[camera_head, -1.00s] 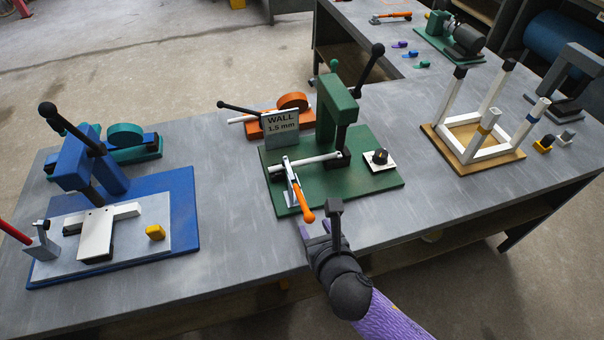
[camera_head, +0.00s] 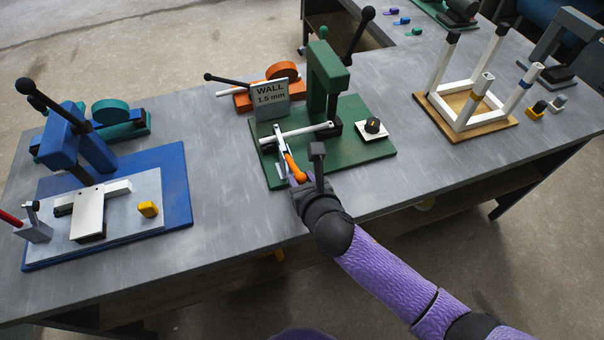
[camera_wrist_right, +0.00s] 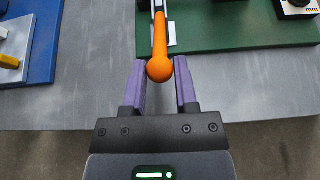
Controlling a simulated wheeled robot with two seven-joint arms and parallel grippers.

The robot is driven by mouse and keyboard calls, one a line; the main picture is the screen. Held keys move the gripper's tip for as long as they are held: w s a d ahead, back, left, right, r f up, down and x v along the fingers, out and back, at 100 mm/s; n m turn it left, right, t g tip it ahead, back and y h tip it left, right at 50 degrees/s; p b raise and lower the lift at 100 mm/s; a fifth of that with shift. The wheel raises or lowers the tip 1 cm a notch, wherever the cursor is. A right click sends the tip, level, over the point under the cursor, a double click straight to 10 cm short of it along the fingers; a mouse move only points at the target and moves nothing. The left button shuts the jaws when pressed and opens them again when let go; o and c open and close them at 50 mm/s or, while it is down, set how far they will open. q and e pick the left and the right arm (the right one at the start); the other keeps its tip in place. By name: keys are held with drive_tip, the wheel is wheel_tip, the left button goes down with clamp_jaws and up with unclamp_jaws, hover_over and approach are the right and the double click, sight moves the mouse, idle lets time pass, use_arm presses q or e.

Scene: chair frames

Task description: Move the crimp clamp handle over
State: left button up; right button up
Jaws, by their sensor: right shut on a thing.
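The crimp clamp handle (camera_head: 293,164) is an orange grip with a round end, on a pale metal lever at the front of the green fixture plate (camera_head: 367,153). It also shows in the right wrist view (camera_wrist_right: 159,40), coming in from the top. My right gripper (camera_head: 297,181) is shut on the handle's round end, with one purple finger on each side in the wrist view (camera_wrist_right: 159,62). A white tube (camera_head: 310,131) lies across the fixture behind the lever. The fingertips are partly hidden by my wrist in the head view. My left gripper is not in view.
A green press (camera_head: 327,83) stands on the plate, with a sign reading "WALL 1.5 mm" (camera_head: 270,93) to its left. A blue press (camera_head: 65,137) stands at left and a white chair frame (camera_head: 470,117) at right. Bare grey bench (camera_head: 218,190) lies between the blue and green plates.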

drive_tip(key=shift+w+r+p, duration=0.25)
drive_tip(key=shift+r+p, duration=0.1)
drive_tip(key=shift+r, duration=0.2)
drive_tip(key=shift+a+f, duration=0.1)
drive_tip(key=shift+w+r+p, duration=0.25)
drive_tip(key=shift+r+p, duration=0.2)
drive_tip(key=shift+r, duration=0.15)
drive_tip(key=shift+w+a+r+p, duration=0.3)
drive_tip(key=shift+w+r+p, duration=0.4)
drive_tip(key=shift+w, duration=0.1)
